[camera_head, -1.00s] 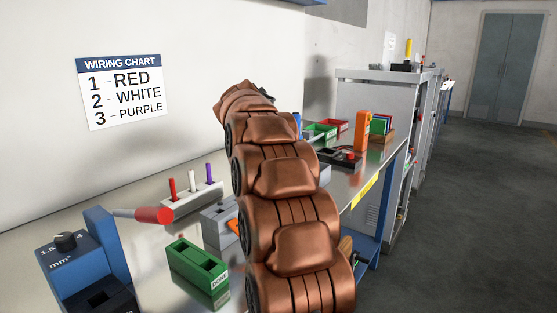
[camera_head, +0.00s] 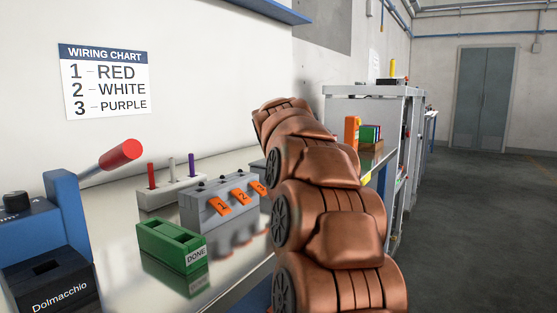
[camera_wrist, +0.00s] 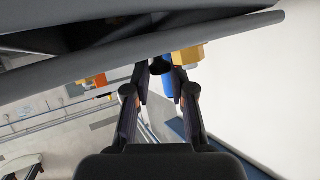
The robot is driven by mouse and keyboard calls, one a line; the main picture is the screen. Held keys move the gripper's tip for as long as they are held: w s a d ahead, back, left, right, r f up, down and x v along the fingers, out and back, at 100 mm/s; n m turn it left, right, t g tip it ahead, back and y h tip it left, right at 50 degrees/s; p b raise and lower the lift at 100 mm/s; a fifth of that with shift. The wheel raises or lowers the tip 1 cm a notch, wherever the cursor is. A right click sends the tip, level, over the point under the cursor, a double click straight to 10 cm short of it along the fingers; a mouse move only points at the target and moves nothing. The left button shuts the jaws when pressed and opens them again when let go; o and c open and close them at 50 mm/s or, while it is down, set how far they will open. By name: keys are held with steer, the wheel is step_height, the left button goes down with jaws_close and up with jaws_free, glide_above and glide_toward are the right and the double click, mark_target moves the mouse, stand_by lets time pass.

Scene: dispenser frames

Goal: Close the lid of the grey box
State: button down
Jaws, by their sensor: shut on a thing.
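A grey block (camera_head: 240,212) with orange tabs marked 1, 2 and 3 stands on the bench in the head view; I cannot tell whether it is the grey box. My copper arm covers the bench to its right, and my gripper is hidden there. In the wrist view, my gripper (camera_wrist: 160,84) has its fingers close around a blue thing (camera_wrist: 172,82) with a dark round end. A dark grey edge (camera_wrist: 150,48) crosses above the fingers, with brass hex fittings (camera_wrist: 188,60) by it. I cannot make out a lid.
A green tray (camera_head: 165,238) marked DONE is in front of the grey block. A white holder (camera_head: 165,196) with red, white and purple pegs stands behind. A blue device (camera_head: 65,215) with a red-tipped lever is at left. A grey cabinet (camera_head: 335,115) stands right; floor beyond is free.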

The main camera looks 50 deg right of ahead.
steer(key=shift+s+f+m+b, duration=0.1)
steer(key=shift+f+m+b, duration=0.25)
steer(key=shift+b, duration=0.2)
steer(key=c, duration=1)
jaws_free()
steer(key=shift+r, duration=0.1)
steer(key=shift+s, duration=0.1)
steer(key=v, duration=1.1)
steer(key=shift+s+a, duration=0.3)
steer(key=shift+s, duration=0.1)
